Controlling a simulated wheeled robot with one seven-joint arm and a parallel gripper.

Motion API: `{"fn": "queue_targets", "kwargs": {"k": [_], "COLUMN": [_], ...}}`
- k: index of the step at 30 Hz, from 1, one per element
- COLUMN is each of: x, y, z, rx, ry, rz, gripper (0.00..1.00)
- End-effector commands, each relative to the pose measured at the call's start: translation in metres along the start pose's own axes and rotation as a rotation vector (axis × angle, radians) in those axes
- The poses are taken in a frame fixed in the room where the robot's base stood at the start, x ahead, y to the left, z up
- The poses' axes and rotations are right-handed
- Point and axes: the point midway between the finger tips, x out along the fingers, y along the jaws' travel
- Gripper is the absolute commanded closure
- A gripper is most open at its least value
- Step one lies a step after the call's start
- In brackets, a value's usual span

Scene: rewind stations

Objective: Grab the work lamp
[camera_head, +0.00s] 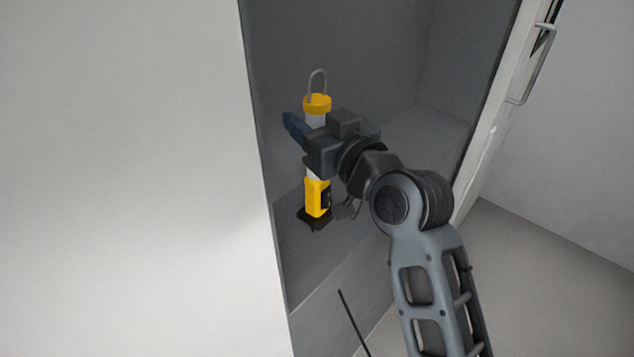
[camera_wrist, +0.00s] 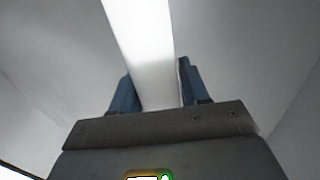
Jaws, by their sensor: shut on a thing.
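The work lamp (camera_head: 317,196) is upright inside a grey cabinet in the head view, with a yellow lower body, a yellow top cap, a metal hook and a dark base. My gripper (camera_head: 300,130) reaches in from the right and is shut on the lamp's pale middle section, hiding part of it. In the wrist view the lamp's white tube (camera_wrist: 143,45) runs between the two blue fingers of my gripper (camera_wrist: 153,88). I cannot tell whether the lamp's base touches the shelf.
The cabinet's grey shelf (camera_head: 432,128) is bare to the right of the lamp. A large white panel (camera_head: 130,180) stands close on the left. An open white door (camera_head: 487,150) with a metal handle (camera_head: 535,65) is on the right, with grey floor (camera_head: 540,280) below it.

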Motion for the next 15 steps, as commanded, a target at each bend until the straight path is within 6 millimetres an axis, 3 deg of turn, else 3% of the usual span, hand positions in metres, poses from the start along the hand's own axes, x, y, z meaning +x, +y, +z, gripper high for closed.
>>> {"fn": "queue_targets", "kwargs": {"k": [8, 15], "x": [-0.0001, -0.0001], "y": [-0.0001, 0.0000], "z": [0.0000, 0.0000], "rx": [0.000, 0.000], "ry": [0.000, 0.000], "rz": [0.000, 0.000], "gripper": [1.00, 1.00]}}
